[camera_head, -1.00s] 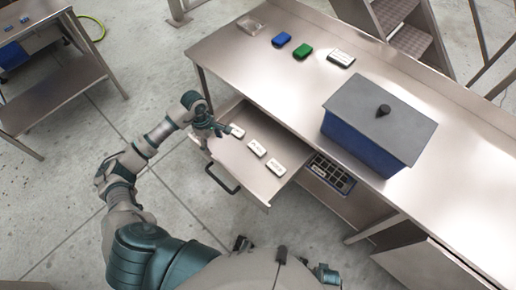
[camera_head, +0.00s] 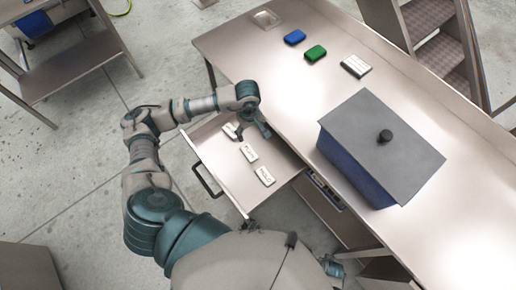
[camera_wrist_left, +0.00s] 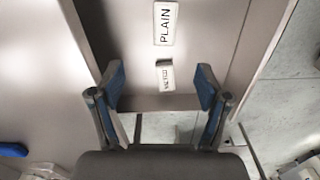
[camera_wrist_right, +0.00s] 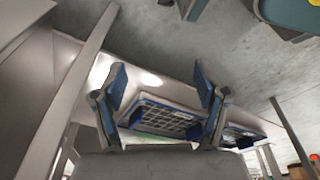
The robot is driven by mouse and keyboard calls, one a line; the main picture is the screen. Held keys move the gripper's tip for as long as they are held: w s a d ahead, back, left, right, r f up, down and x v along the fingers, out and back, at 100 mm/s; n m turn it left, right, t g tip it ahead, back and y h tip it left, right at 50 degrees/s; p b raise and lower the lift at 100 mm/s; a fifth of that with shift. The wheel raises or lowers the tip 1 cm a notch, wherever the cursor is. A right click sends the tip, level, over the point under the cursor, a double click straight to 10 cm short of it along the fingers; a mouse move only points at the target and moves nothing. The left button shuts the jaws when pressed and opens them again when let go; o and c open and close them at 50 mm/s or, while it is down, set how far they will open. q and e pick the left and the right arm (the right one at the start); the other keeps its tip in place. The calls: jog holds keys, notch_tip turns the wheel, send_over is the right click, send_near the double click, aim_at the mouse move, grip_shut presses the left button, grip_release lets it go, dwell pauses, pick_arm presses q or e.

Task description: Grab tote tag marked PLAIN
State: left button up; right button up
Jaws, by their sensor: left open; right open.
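The white tag marked PLAIN (camera_wrist_left: 164,24) lies flat in the open drawer, at the top of the left wrist view. A second white tag (camera_wrist_left: 164,74) with smaller, unclear lettering lies closer to my left gripper (camera_wrist_left: 160,88). My left gripper (camera_head: 252,128) is open and empty above the drawer's far end, short of the PLAIN tag. My right gripper (camera_wrist_right: 160,85) is open and empty, away from the tags.
The open drawer (camera_head: 218,178) has raised walls and a dark front handle (camera_head: 205,182). On the workbench (camera_head: 283,80) stand a blue box with a grey lid (camera_head: 380,140), a blue block (camera_head: 294,37), a green block (camera_head: 315,53) and a white-topped block (camera_head: 355,65).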

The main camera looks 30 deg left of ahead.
pick_arm(q)
send_over(247, 150)
notch_tip(247, 150, down, 6)
jog(key=f, duration=0.2)
jog(key=d+f, duration=0.1)
jog(key=f, duration=0.2)
jog(key=shift+b, duration=0.3)
jog(key=shift+s+d+f, duration=0.1)
jog(key=shift+d+f, duration=0.2)
jog(key=shift+d, duration=0.25)
jog(key=f, duration=0.3)
jog(key=shift+a+f, duration=0.3)
jog(key=shift+f, duration=0.1)
jog(key=shift+a+f, duration=0.55)
jog(key=shift+f, duration=0.2)
jog(key=shift+a, duration=0.1)
jog(key=shift+d+r, duration=0.15)
jog(key=shift+d, duration=0.45)
jog(key=c, duration=1.1)
jog(key=shift+c, duration=0.2)
pick_arm(e)
jog(key=shift+s+a+r, duration=0.1)
jog(key=shift+a+r, duration=0.1)
jog(key=shift+r, duration=0.35)
jog(key=shift+s+a+r, duration=0.1)
jog(key=shift+a+r, duration=0.1)
jog(key=shift+r, duration=0.35)
